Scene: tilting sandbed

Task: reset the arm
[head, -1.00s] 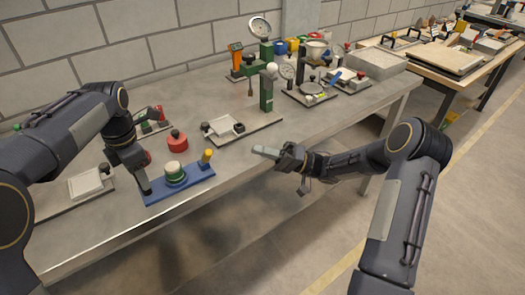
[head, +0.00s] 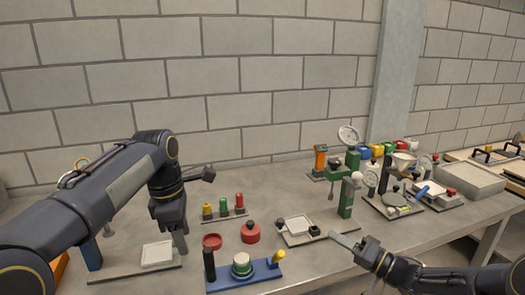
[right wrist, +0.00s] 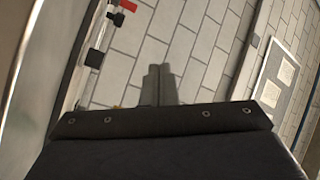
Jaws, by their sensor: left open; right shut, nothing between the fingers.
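My left gripper (head: 182,240) is open, pointing down over the bench beside a white square dish (head: 158,254) on a grey plate, left of the blue base. Its fingers are partly hidden by its own body. My right gripper (head: 342,240) is shut with nothing in it, at the right by the bench's front part, close to the grey plate that carries a white tray (head: 296,226). Its closed fingers also show in the right wrist view (right wrist: 158,82), against a block wall. The right arm is low and partly cut off by the picture edge.
A blue base (head: 255,278) with a green button, yellow peg and black handle stands at the front. Red knobs (head: 250,233) and small coloured pegs (head: 238,203) are behind it. Green stands with gauges (head: 348,136) and other devices crowd the right. The bench's back left is fairly clear.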

